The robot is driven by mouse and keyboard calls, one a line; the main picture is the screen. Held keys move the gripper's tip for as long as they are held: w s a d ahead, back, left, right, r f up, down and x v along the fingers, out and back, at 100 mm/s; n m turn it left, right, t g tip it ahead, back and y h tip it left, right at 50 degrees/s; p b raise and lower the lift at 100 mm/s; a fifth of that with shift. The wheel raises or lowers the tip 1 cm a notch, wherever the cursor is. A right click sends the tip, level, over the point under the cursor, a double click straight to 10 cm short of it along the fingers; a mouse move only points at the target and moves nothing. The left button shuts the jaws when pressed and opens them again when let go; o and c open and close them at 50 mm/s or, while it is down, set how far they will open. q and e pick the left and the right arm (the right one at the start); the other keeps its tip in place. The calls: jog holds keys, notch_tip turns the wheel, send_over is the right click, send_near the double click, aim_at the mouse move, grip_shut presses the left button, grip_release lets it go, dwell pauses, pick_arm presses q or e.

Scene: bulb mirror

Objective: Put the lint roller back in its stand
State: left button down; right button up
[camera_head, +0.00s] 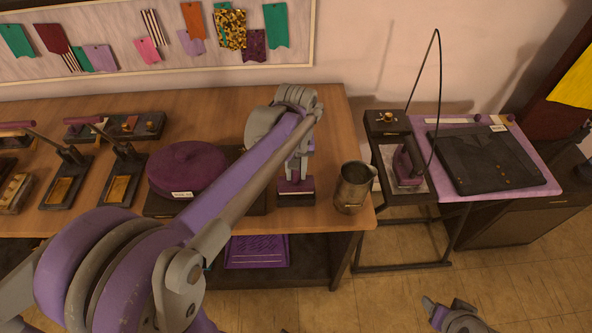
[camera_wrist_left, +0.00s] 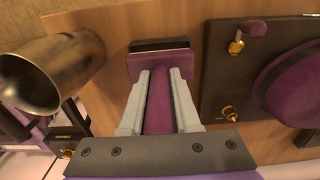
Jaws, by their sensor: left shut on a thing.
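My left gripper (camera_head: 297,176) points down at the right end of the wooden table. In the left wrist view its two fingers (camera_wrist_left: 159,92) are shut on the purple handle of the lint roller (camera_wrist_left: 159,110). The handle runs down to a purple and black block (camera_wrist_left: 160,62), which looks like the stand. In the head view this block (camera_head: 295,198) sits near the table's front edge with a pale label. Handle and block appear to meet; I cannot tell how deep the roller sits. Part of my right arm's end (camera_head: 455,316) shows at the bottom right, its jaws unclear.
A metal pitcher (camera_head: 354,186) stands close right of the block. A purple round press (camera_head: 187,168) on a dark base is to the left, with several lever tools beyond. An iron (camera_head: 408,163) rests on a separate stand at right. Purple tray (camera_head: 256,251) lies below.

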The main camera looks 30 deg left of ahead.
aim_at(296, 183)
pick_arm(q)
jog(key=shift+f, duration=0.1)
pick_arm(e)
jog(key=shift+f, duration=0.1)
pick_arm(q)
jog(key=shift+f+b, duration=1.05)
jog(key=shift+f, duration=0.7)
pick_arm(e)
jog(key=shift+s+f, duration=0.3)
jog(key=shift+f, duration=0.4)
jog(key=shift+s+f, duration=0.25)
jog(key=shift+f, duration=0.4)
pick_arm(q)
jog(key=c, duration=0.5)
grip_release()
jog(key=shift+c, duration=0.2)
jog(key=shift+r, duration=0.1)
notch_tip(296, 183, up, 11)
jog(key=shift+f+p, duration=0.15)
jog(key=shift+p, duration=0.2)
pick_arm(e)
jog(key=shift+w+r, duration=0.15)
jog(key=shift+r, duration=0.35)
